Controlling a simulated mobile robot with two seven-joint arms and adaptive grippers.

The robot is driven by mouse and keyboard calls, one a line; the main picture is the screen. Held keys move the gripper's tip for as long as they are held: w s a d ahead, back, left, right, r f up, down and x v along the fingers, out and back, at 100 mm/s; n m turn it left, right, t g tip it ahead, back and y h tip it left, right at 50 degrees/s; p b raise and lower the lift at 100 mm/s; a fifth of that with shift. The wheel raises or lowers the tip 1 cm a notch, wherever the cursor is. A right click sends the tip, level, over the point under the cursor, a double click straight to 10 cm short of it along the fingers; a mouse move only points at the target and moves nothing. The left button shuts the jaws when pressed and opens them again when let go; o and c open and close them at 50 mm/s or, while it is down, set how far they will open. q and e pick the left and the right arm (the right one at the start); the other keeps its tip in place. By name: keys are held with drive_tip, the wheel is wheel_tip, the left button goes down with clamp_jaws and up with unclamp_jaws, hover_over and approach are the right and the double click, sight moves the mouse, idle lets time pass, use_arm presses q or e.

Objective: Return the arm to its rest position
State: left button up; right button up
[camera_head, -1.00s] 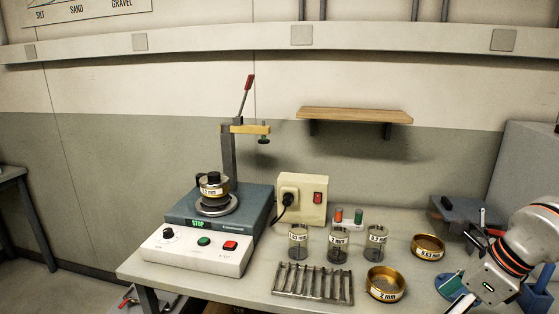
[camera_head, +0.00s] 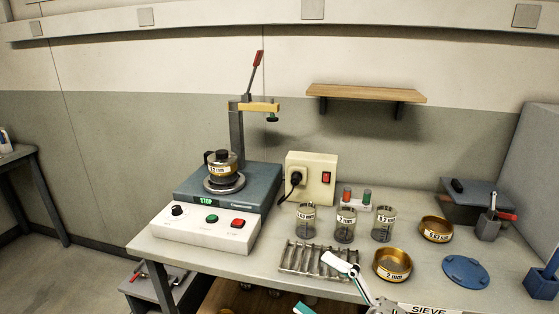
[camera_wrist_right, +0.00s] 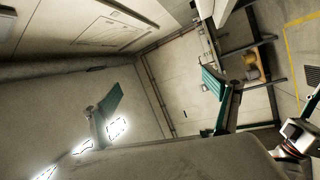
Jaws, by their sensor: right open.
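My right gripper (camera_head: 322,286) is at the bottom edge of the head view, in front of the table's front edge. In the right wrist view my right gripper (camera_wrist_right: 160,92) also shows both teal-padded fingers spread and empty, with wall and floor beyond. The pale finger overlaps the front of the metal rack (camera_head: 312,262) in the picture; I cannot tell the distance between them. My left gripper is not in view.
The table (camera_head: 250,262) carries a sieve shaker (camera_head: 240,190), several glass jars (camera_head: 345,228), a 2 mm sieve (camera_head: 393,265), a 0.63 mm sieve (camera_head: 436,229), a blue disc (camera_head: 465,271) and a tool holder (camera_head: 488,228). A wooden shelf (camera_head: 365,93) hangs above.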

drive_tip(key=s+d+f+m+t+h, duration=0.1)
drive_tip(key=d+f+m+h, duration=0.3)
drive_tip(key=f+m, duration=0.3)
drive_tip(key=s+d+f+m+h, duration=0.25)
drive_tip(key=f+m+h, duration=0.2)
drive_tip(key=f, duration=0.45)
drive_tip(key=s+d+f+m+t+h, duration=0.1)
drive_tip(key=d+f+m+h, duration=0.3)
drive_tip(key=f+m, duration=0.3)
drive_tip(key=s+d+f+m+g+h, duration=0.1)
drive_tip(key=s+d+f+m+g, duration=0.1)
drive_tip(key=s+f, duration=0.6)
wheel_tip(320, 180, down, 2)
drive_tip(key=shift+d+f+m+g+h, duration=0.25)
drive_tip(key=shift+m+g+h, duration=0.15)
drive_tip(key=shift+g, duration=0.2)
drive_tip(key=shift+r, duration=0.1)
